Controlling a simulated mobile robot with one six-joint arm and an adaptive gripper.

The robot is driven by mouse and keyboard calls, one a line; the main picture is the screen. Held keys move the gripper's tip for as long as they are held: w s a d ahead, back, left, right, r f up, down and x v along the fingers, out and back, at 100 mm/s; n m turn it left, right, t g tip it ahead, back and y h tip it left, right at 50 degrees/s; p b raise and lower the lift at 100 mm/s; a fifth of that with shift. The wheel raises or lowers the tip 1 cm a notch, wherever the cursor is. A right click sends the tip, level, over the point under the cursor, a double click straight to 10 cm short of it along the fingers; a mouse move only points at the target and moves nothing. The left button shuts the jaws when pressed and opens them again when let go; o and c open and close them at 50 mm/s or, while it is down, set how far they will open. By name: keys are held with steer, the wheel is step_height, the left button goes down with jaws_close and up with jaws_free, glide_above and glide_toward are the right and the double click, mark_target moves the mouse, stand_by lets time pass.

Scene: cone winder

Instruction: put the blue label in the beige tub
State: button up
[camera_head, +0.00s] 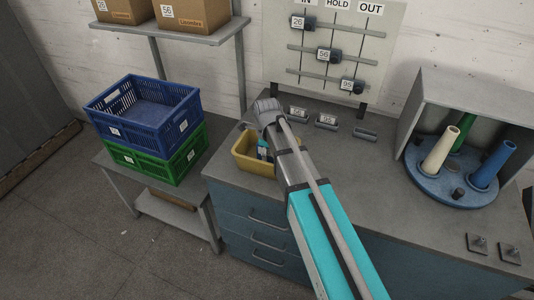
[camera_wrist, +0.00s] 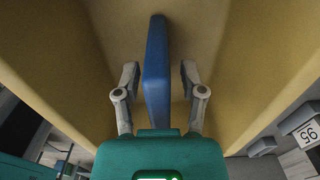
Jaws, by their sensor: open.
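The beige tub (camera_head: 254,167) stands at the left end of the grey counter in the head view. Its yellowish walls (camera_wrist: 250,65) fill the wrist view on both sides. The blue label (camera_wrist: 155,65) is a thin blue piece seen nearly edge-on inside the tub. My gripper (camera_wrist: 159,75) reaches down into the tub and is open, one finger on each side of the label, with a gap visible on both sides. I cannot tell whether the label touches the tub floor.
A blue crate (camera_head: 148,118) on a green crate (camera_head: 165,160) stands on a side table to the left. Label holders (camera_head: 326,121) line the counter behind my arm. A blue turntable with cones (camera_head: 450,188) is at the right.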

steer(key=shift+r, duration=0.1)
step_height(320, 180, up, 12)
steer(key=p, duration=1.2)
stand_by(1.0)
steer(key=s+d+n, duration=0.7)
steer(key=d+n, duration=0.3)
steer(key=n, duration=0.1)
steer(key=s+d+n, duration=0.7)
steer(key=d+n, duration=0.3)
steer(key=shift+n, duration=0.4)
